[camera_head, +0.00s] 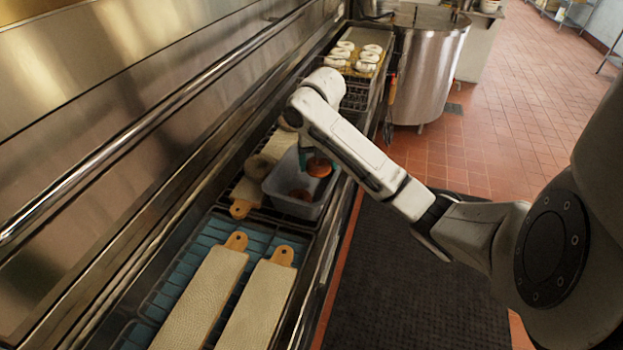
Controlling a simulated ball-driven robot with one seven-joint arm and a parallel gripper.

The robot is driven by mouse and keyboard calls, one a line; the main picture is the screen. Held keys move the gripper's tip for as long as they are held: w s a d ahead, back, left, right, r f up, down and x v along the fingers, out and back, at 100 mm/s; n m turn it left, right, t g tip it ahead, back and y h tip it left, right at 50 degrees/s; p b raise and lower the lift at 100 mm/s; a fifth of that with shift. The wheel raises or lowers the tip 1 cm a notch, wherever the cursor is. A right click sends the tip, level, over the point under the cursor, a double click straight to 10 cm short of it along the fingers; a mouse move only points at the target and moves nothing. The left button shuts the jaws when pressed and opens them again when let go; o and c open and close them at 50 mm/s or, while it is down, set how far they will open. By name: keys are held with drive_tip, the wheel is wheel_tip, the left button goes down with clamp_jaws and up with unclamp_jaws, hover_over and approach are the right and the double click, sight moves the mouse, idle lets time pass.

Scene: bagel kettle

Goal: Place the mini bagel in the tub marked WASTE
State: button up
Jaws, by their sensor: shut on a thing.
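A small orange-brown mini bagel (320,167) is at the tip of my gripper (307,160), over the right side of a grey tub (281,202). My gripper is shut on the mini bagel; the arm hides much of the gripper, and only a bit of dark green shows beside the bagel. I cannot tell whether the bagel is above the rim or below it. Another brown round piece (300,194) lies inside the tub. No WASTE marking can be read on the tub from here.
Long boards (205,292) lie in front on a blue-grey rack. Several pale bagels (367,57) sit on a tray at the back. A steel kettle (428,65) stands at the back right. A metal wall bounds the left.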

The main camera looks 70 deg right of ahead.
drive_tip(key=b, duration=0.3)
hover_over(312, 182)
drive_tip(key=a, duration=0.1)
drive_tip(key=f, duration=0.5)
drive_tip(key=shift+s+a, duration=0.15)
drive_tip(key=shift+s, duration=0.25)
drive_tip(key=shift+w+d+f, duration=0.1)
drive_tip(key=shift+w+d, duration=0.05)
drive_tip(key=shift+d, duration=0.05)
drive_tip(key=shift+w+d+f, duration=0.2)
drive_tip(key=shift+d+f, duration=0.1)
drive_tip(key=shift+f, duration=0.15)
drive_tip(key=shift+f+p, duration=0.65)
drive_tip(key=shift+f, duration=1)
drive_tip(key=shift+f, duration=0.2)
drive_tip(key=o, duration=1)
drive_tip(key=shift+r, duration=0.1)
drive_tip(key=shift+o, duration=0.2)
